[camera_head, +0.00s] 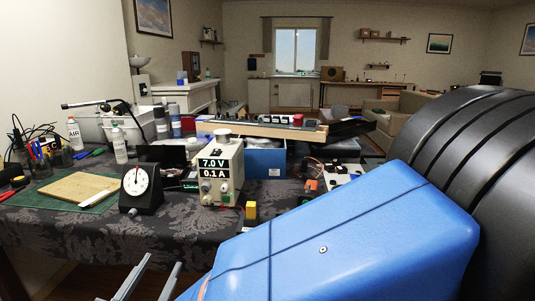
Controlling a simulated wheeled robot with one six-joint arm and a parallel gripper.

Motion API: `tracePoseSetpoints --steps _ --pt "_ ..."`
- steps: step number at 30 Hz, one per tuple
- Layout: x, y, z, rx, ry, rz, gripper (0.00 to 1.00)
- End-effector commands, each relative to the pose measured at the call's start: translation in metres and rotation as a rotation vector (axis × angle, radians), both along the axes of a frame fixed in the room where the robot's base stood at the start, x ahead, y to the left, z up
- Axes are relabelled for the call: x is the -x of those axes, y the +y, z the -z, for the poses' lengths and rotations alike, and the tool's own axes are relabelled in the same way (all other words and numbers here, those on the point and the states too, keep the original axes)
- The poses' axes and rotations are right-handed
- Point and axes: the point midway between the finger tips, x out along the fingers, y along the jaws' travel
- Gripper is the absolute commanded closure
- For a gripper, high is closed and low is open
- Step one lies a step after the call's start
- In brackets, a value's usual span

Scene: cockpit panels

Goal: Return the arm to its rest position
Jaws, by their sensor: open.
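My gripper (152,280) shows at the bottom edge, left of centre, as two thin grey fingers. The fingers are apart, with nothing seen between them. They are in front of the near edge of the cloth-covered table. My blue arm link (350,240) fills the lower right of the view and hides part of the table. The rest of my gripper is cut off by the frame.
The table with a dark patterned cloth (75,222) holds a power supply (221,172) reading 7.0 V and 0.1 A, a dial gauge (141,187), a green mat (50,200) with a board (78,187), and a panel with switches (265,130) on a blue box (262,163).

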Motion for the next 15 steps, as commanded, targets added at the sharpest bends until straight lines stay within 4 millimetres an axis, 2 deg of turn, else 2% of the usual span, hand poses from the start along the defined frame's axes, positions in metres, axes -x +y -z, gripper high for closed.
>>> tracePoseSetpoints --steps 8,15 --pt "-0.023 -0.029 0.0 -0.037 0.044 0.07 0.58" --pt "-0.05 -0.069 0.002 -0.09 0.103 0.162 0.58"
